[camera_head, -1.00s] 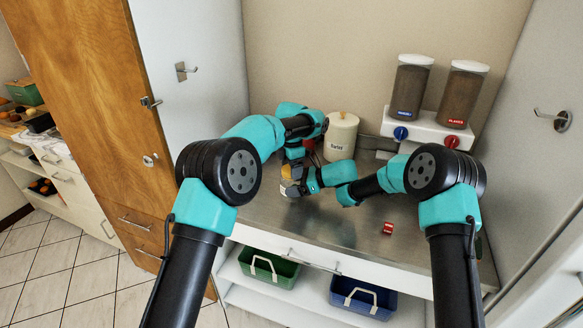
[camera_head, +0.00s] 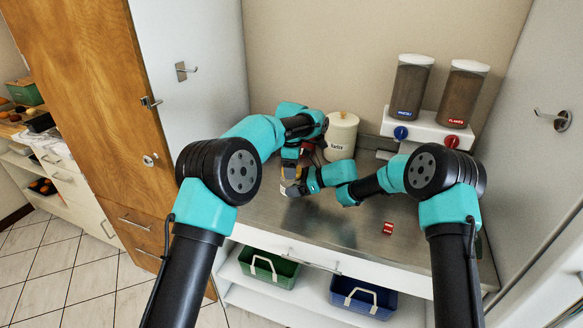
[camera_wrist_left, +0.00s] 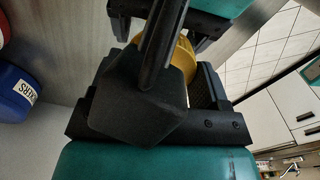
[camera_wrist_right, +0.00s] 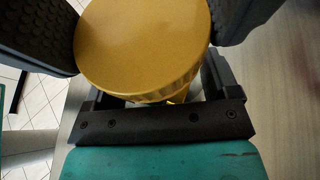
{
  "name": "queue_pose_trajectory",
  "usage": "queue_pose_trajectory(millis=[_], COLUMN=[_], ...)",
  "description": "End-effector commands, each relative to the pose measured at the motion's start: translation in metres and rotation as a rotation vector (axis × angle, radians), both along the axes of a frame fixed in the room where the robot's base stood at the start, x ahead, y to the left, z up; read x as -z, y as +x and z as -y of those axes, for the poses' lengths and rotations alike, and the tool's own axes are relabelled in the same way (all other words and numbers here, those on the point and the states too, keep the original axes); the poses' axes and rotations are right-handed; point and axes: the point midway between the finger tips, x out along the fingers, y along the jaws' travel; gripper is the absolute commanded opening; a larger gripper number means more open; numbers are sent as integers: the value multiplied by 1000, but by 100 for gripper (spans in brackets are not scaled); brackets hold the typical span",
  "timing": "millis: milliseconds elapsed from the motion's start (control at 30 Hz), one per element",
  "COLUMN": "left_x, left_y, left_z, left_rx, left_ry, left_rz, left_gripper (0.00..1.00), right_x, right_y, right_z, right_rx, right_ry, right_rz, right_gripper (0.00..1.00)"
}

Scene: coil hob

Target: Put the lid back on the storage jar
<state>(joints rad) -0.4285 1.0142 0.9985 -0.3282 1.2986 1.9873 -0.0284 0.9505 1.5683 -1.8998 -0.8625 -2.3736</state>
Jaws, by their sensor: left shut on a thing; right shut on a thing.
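The gold lid, round and flat-topped with a ridged edge, fills the upper middle of the right wrist view (camera_wrist_right: 142,42). It also shows partly in the left wrist view (camera_wrist_left: 186,60), behind a dark block. My left gripper (camera_head: 290,173) is shut on the lid, its dark textured fingers on either side. My right gripper (camera_head: 294,187) comes in from the right, lower, shut on the small storage jar (camera_head: 288,190). The lid hides most of the jar in the right wrist view. I cannot tell whether lid and jar touch.
A cream canister (camera_head: 341,136) stands behind my grippers. Two dispensers (camera_head: 409,88) with blue and red knobs stand at the back right. A small red object (camera_head: 388,228) lies on the counter at the right. The front of the counter (camera_head: 330,225) is clear.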

Motion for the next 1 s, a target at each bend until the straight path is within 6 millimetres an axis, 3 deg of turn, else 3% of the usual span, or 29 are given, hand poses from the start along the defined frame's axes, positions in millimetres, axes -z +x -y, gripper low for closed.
queue_pose_trajectory(millis=[267, 300, 533, 833, 1000], left_x=[0, 0, 0, -2, -17], left_y=[-1, -1, 0, 0, 0], left_z=[1, 1, 0, 0, 0], left_rx=[9, 8, 7, 6, 6], left_ry=[0, 0, 0, 0, -1], left_rz=[-2, -2, -1, 0, 2], left_gripper=[41, 71, 93, 95, 95], right_x=[0, 0, 0, 0, 0], right_y=[0, 0, 0, 0, 0], right_z=[0, 0, 0, 0, 0], right_rx=[2, 2, 1, 0, 0], right_ry=[0, 0, 0, 0, 0], right_rz=[-1, -1, -1, -1, -1], right_gripper=[15, 15, 15, 15, 15])
